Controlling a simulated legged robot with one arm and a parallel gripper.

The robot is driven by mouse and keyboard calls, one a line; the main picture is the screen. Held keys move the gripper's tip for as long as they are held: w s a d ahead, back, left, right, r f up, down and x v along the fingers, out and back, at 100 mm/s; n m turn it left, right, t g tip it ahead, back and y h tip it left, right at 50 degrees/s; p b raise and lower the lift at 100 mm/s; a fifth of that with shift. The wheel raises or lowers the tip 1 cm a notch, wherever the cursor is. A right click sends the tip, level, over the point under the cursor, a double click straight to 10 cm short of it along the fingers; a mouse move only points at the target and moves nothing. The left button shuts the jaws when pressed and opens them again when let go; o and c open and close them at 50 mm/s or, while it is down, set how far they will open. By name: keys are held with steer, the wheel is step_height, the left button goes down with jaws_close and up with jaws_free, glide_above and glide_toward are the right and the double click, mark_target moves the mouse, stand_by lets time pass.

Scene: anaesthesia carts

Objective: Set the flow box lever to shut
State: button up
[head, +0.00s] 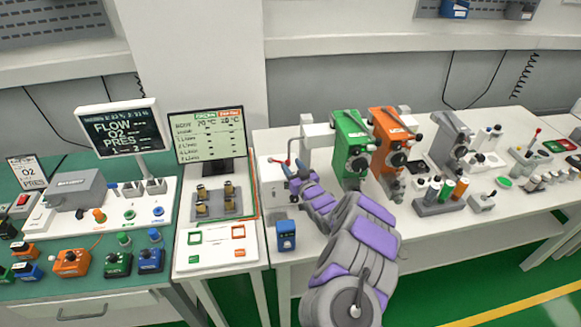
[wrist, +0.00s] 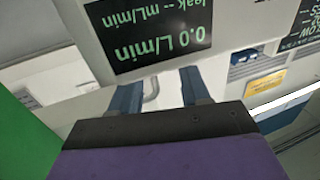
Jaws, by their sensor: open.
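A small lever with a red part (head: 278,161) stands at the left end of the white right-hand table, just beyond my gripper. My gripper (head: 294,172) reaches over the table to it, and its fingertips partly hide that spot. In the wrist view my gripper (wrist: 160,85) shows two blue fingers spread apart. A pale curved bar (wrist: 152,90) shows between them, and I cannot tell whether it is the lever. A white box with a dark display (wrist: 150,35) reading 0.0 L/min, upside down, is close beyond the fingers. I see no finger clearly touching the lever.
Green (head: 350,145) and orange (head: 388,140) vaporizer-like units stand close to the right of my arm. A small blue box (head: 286,235) sits at the table's front edge. A monitor (head: 208,138) stands to the left. The floor in front is clear.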

steer(key=shift+x, duration=0.85)
steer(key=shift+s, duration=0.1)
steer(key=shift+c, duration=0.3)
jaws_close()
